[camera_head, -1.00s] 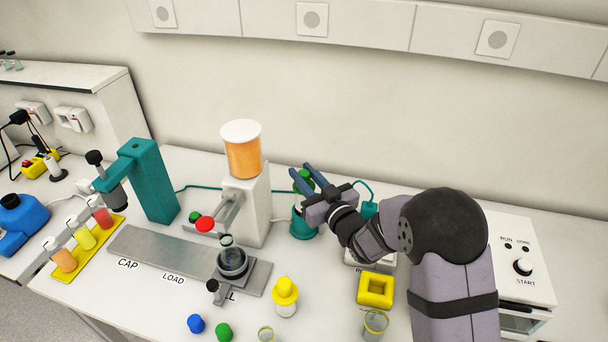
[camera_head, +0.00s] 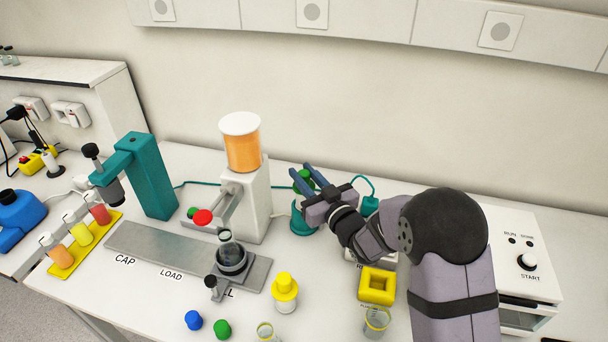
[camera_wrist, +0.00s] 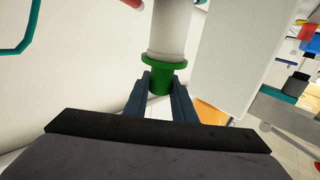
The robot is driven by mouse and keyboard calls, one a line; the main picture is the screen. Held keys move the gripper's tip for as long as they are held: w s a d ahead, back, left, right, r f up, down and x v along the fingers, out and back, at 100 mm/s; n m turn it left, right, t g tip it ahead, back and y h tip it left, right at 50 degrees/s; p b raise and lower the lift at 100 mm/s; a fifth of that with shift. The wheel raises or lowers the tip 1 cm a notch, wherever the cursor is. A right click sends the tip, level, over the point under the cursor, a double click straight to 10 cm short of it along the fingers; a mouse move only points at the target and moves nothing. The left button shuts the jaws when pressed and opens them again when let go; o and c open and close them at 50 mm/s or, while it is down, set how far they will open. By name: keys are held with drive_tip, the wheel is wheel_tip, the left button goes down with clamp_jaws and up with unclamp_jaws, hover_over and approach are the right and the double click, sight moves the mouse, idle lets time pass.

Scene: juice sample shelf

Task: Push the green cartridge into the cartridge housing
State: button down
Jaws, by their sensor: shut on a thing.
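The green cartridge (camera_head: 302,175) is at the tips of my gripper (camera_head: 308,172), above the back of the bench. In the wrist view its green end and flange (camera_wrist: 164,66) sit between the two blue fingers of my gripper (camera_wrist: 161,88), with a white cylindrical body (camera_wrist: 170,30) beyond the flange. My gripper is shut on the green end. A teal round piece (camera_head: 300,222), which looks like the cartridge housing, stands on the bench just below the fingers. My gripper partly hides the cartridge and the housing, so I cannot tell how far they are engaged.
A white dispenser (camera_head: 257,205) with an orange tank (camera_head: 242,152) stands close left of my gripper. A yellow block (camera_head: 377,287), a yellow-capped bottle (camera_head: 285,292) and loose caps lie in front. A white machine (camera_head: 525,255) stands at right.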

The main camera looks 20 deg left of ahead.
drive_tip(key=shift+f+b, duration=3)
drive_tip(key=shift+b, duration=0.2)
idle(1.0)
drive_tip(key=c, duration=1.4)
unclamp_jaws()
wheel_tip(320, 180, up, 10)
drive_tip(key=shift+b, duration=0.8)
